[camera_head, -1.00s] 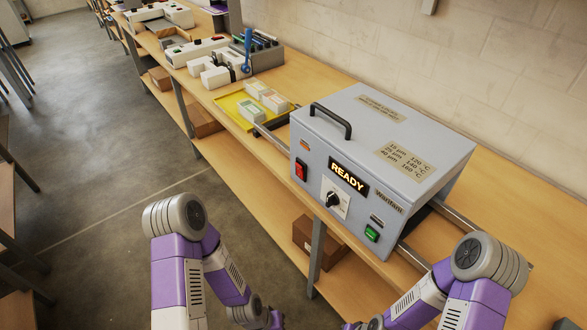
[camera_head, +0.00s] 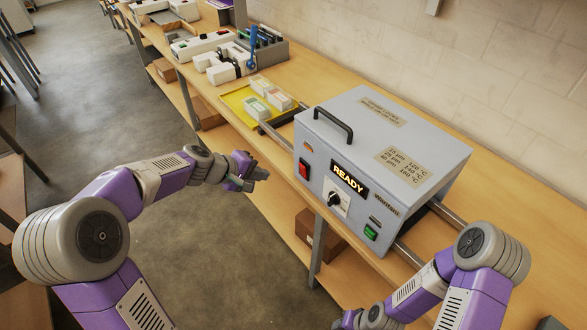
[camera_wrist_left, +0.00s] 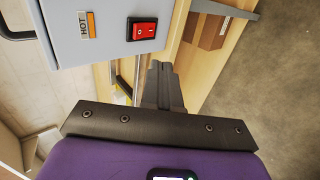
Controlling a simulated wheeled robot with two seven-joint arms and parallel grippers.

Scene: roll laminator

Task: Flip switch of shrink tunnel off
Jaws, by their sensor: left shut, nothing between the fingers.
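The shrink tunnel (camera_head: 375,165) is a grey box with a black handle on top and a lit READY display (camera_head: 349,180). Its red rocker switch (camera_head: 304,168) sits at the left of the front face. The switch also shows in the left wrist view (camera_wrist_left: 142,29), beside a HOT label (camera_wrist_left: 87,24). My left gripper (camera_head: 262,174) is shut and empty, to the left of the switch and apart from it. In the left wrist view its dark fingers (camera_wrist_left: 162,85) point toward the tunnel's front. My right arm is at lower right; its gripper is cut off at the bottom edge.
A green button (camera_head: 371,232) and a black knob (camera_head: 334,199) are on the same front face. A yellow tray (camera_head: 245,101) with small boxes lies left of the tunnel. Brown boxes (camera_head: 318,236) stand on the lower shelf. The aisle floor is clear.

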